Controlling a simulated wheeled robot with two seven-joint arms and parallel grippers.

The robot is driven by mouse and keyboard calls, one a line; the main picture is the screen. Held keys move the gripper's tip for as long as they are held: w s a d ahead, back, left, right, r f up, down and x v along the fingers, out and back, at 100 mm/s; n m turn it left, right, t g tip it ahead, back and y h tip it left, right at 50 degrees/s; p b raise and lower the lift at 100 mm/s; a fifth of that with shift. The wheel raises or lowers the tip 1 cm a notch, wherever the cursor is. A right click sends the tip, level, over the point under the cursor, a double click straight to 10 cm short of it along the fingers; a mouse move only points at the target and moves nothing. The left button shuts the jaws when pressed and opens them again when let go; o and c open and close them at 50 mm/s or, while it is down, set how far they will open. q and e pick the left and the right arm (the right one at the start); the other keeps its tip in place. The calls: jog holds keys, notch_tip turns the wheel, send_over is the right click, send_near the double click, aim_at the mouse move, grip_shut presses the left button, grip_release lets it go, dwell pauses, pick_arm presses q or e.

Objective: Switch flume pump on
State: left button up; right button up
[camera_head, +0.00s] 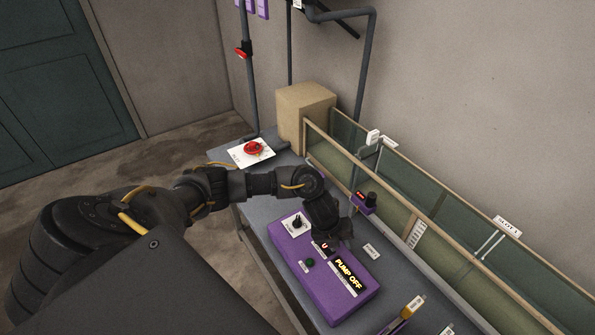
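The purple control box (333,297) lies on the grey bench, and its lit display (348,273) reads PUMP OFF in yellow. A white plate with a black knob or lever (297,222) is at the box's far left end. A green round button (310,263) sits near its left edge. A small dark switch (323,247) with a light mark is beside the gripper. My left gripper (333,243) points down over the box's far part, close to this switch. I cannot tell whether it touches, or whether its fingers are apart. My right gripper is out of view.
A glass-sided flume (430,215) with a wooden frame runs along the bench's right side. A red handwheel (253,148) on a white plate and a tan block (303,112) stand at the far end. A small purple device with a black knob (368,200) is beside the flume.

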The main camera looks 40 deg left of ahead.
pick_arm(q)
jog(key=w+a+r+m+g+y, duration=0.1)
jog(key=w+a+r+g+y, duration=0.15)
jog(key=a, duration=0.85)
notch_tip(320, 180, up, 4)
send_over(297, 219)
jog(key=shift+s+f+m+y, duration=0.1)
jog(key=shift+f+m+y, duration=0.25)
jog(key=shift+f, duration=0.55)
notch_tip(297, 219, down, 8)
jog(key=b, duration=0.6)
jog(key=shift+f, duration=0.15)
grip_shut()
